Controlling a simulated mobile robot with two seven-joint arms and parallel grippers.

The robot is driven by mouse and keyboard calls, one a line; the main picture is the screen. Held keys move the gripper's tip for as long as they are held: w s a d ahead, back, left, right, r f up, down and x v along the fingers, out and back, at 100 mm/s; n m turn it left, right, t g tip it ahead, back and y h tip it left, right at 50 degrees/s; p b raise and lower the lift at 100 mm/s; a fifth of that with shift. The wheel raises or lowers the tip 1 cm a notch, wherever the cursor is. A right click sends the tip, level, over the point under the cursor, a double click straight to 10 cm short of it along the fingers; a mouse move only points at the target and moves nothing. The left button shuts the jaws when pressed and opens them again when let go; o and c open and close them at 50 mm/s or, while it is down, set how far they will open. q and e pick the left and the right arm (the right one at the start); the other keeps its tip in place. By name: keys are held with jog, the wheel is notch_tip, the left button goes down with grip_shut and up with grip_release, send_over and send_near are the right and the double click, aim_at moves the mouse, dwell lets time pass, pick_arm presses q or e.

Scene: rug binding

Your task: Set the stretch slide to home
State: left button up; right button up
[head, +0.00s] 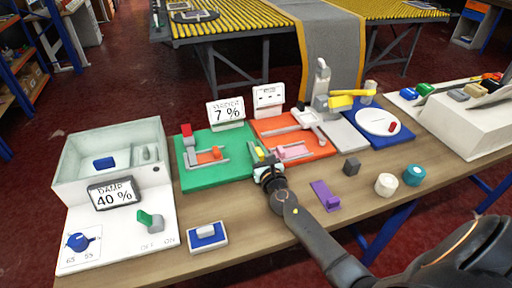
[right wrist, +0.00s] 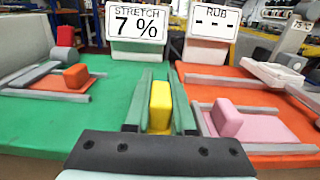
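The stretch station is a green board (head: 204,177) beside a sign reading STRETCH 7 % (right wrist: 138,24). On it, an orange block on an orange plate (right wrist: 76,76) sits between grey rails, with a red-topped grey post (head: 188,143) at its left. My left gripper is not in view.
Right of the green board is an orange board (head: 321,145) with a pink block (right wrist: 227,117) and a sign reading RUB and dashes (right wrist: 213,25). A purple piece (head: 325,195), a dark cube (head: 351,166) and a white round piece (head: 386,184) stand nearby. A damp box (head: 65,170) is at left.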

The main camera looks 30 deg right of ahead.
grip_shut()
dwell(0.9)
